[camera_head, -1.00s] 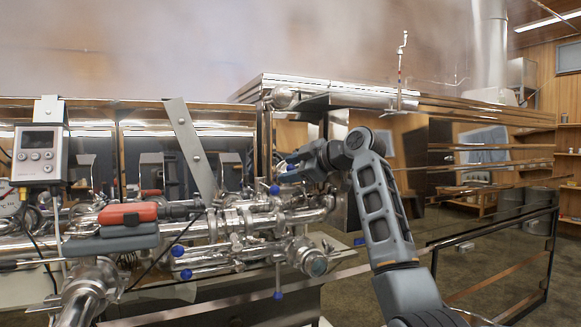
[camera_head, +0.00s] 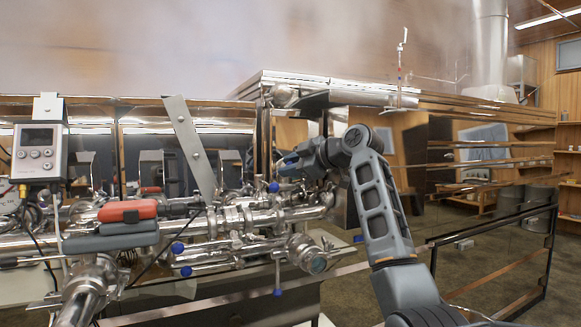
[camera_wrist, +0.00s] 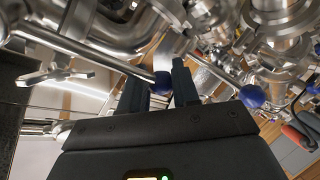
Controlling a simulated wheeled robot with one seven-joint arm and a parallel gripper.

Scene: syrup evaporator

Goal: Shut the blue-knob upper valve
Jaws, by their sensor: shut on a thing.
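My gripper (camera_wrist: 160,88) is shut on a blue knob (camera_wrist: 162,83) at the end of a thin steel lever (camera_wrist: 85,52) in the wrist view. In the head view my gripper (camera_head: 292,162) is at the upper right of the steel pipework, and a bit of blue shows at its fingertips. This held knob is the highest of the blue knobs in the head view. The valve body behind it is mostly hidden by my gripper and the pipes. Another blue knob (camera_head: 274,187) stands upright just below and left of my gripper, apart from it.
More blue knobs (camera_head: 177,248) sit lower on the pipework, and one hangs low (camera_head: 278,293). A red-and-grey handle (camera_head: 127,211) and a grey display box (camera_head: 40,153) are at the left. A slanted metal strap (camera_head: 190,147) stands left of my gripper. Floor at right is open.

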